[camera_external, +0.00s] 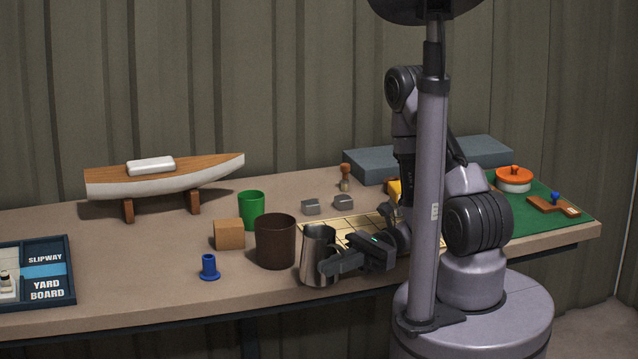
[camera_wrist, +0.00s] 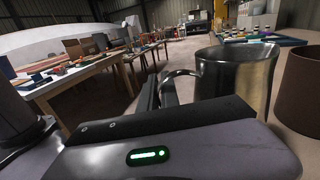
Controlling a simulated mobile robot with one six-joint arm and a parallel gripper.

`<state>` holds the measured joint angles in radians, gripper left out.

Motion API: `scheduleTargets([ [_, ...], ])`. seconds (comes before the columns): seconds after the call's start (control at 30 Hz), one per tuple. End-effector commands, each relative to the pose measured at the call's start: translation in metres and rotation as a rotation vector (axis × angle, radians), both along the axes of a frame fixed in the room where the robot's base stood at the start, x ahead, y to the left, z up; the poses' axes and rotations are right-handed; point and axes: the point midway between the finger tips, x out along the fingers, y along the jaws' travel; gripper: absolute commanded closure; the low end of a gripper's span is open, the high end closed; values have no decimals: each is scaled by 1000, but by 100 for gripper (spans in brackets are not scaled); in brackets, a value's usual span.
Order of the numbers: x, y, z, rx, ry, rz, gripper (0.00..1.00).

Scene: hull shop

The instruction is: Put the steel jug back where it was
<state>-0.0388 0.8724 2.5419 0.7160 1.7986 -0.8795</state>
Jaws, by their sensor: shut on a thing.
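The steel jug (camera_external: 316,252) stands upright near the front edge of the workbench, just right of a dark brown cup. My gripper (camera_external: 330,266) reaches in from the right, low at the jug's handle side, and is shut on the jug. In the wrist view the jug (camera_wrist: 236,76) fills the upper right, with its curved handle at the gripper's dark fingers (camera_wrist: 165,92). The fingertips are partly hidden. Whether the jug's base touches the bench or hangs just above it, I cannot tell.
The brown cup (camera_external: 275,242) is close to the jug's left. A blue spool (camera_external: 209,267), wooden block (camera_external: 229,234), green cup (camera_external: 251,209) and two grey blocks stand nearby. A yellow gridded board (camera_external: 345,230) lies behind. A boat model (camera_external: 165,178) stands at back left.

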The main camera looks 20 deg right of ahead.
Motion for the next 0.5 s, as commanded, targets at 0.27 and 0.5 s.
scheduleTargets([
  [0.27,50,-10,23,-3,3,-169,100],
  [0.5,126,-42,52,-3,6,-436,100],
])
